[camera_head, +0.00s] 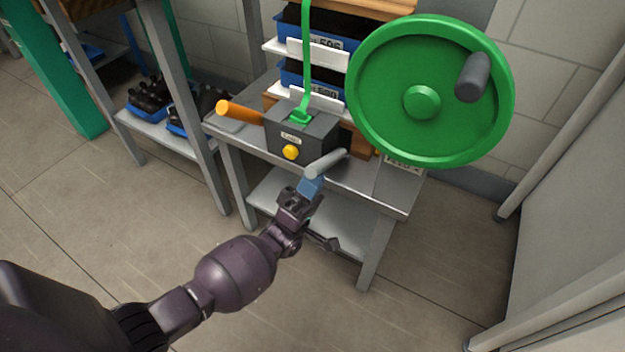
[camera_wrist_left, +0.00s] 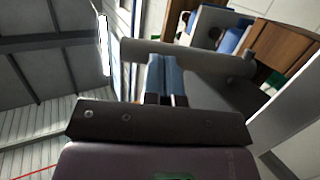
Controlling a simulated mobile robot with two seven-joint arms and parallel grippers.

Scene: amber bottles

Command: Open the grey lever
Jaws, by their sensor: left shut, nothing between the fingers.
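The grey lever (camera_head: 328,163) sticks out from the front right of a dark grey box (camera_head: 303,137) on a small metal table. In the left wrist view the lever (camera_wrist_left: 190,58) is a thick grey bar running across, just beyond the fingertips. My left gripper (camera_head: 313,185) is at the near end of the lever, its blue fingers shut and empty. In the left wrist view the fingers (camera_wrist_left: 162,78) stand together in front of the bar. I cannot tell whether they touch it. My right gripper is not in view.
A large green wheel (camera_head: 390,90) stands at the right. Blue bins (camera_head: 325,30) are behind. The floor in front is clear.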

